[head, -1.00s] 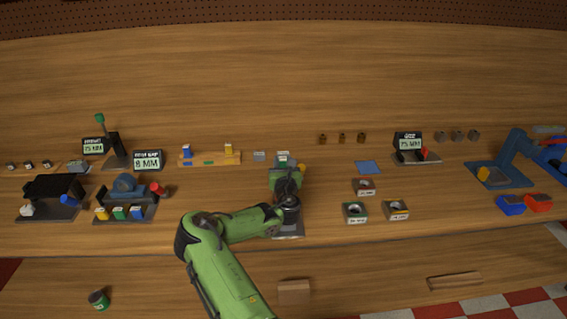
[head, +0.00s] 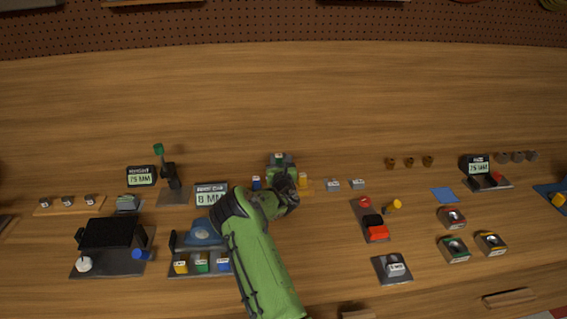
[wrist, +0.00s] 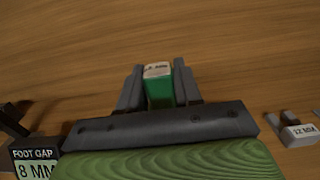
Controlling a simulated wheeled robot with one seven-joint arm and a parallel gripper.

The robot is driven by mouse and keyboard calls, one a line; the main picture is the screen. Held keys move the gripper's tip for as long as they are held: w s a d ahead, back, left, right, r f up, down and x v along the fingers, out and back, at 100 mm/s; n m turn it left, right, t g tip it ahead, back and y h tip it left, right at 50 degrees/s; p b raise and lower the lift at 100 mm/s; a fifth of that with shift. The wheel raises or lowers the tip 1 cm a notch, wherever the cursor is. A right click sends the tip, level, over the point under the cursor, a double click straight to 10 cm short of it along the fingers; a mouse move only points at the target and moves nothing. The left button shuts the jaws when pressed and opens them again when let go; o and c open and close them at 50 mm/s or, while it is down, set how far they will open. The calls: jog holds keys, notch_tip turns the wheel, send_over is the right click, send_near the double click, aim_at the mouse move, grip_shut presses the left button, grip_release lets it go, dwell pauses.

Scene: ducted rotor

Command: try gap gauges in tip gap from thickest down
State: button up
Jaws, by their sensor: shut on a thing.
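My gripper (wrist: 160,88) is shut on a green block (wrist: 160,94) with a pale label on top. The label's text is too small to read surely. My gripper and arm hide the rack's middle. I cannot make out which fixture is the ducted rotor.
A FOOT GAP display (head: 211,195) reads 8 MM, behind a blue-topped fixture (head: 203,232) with coloured blocks along its front. A black fixture (head: 110,235) stands further left. Small grey blocks (head: 333,184) lie right of the rack. The bench behind is clear.

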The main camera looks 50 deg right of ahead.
jog(key=shift+s, duration=0.2)
notch_tip(320, 180, down, 6)
jog(key=b, duration=0.5)
jog(key=shift+f+b, duration=0.25)
jog(key=shift+b, duration=0.1)
jog(key=shift+f+b, duration=1.05)
jog(key=shift+f, duration=0.35)
dwell(1.8)
jog(key=o, duration=1.1)
jog(key=shift+o, duration=0.2)
jog(key=b+v, duration=0.3)
jog(key=v, duration=0.2)
jog(key=b+v, duration=0.3)
jog(key=v, duration=0.1)
jog(key=b+v, duration=0.3)
jog(key=v, duration=0.2)
jog(key=shift+s+a+f, duration=0.2)
jog(key=shift+a+f, duration=0.05)
jog(key=shift+f, duration=0.05)
jog(key=shift+s+a+r+b, duration=0.1)
jog(key=shift+s+a+b, duration=0.1)
jog(key=shift+s+b, duration=0.15)
jog(key=shift+s+a+r, duration=0.1)
jog(key=shift+r, duration=0.1)
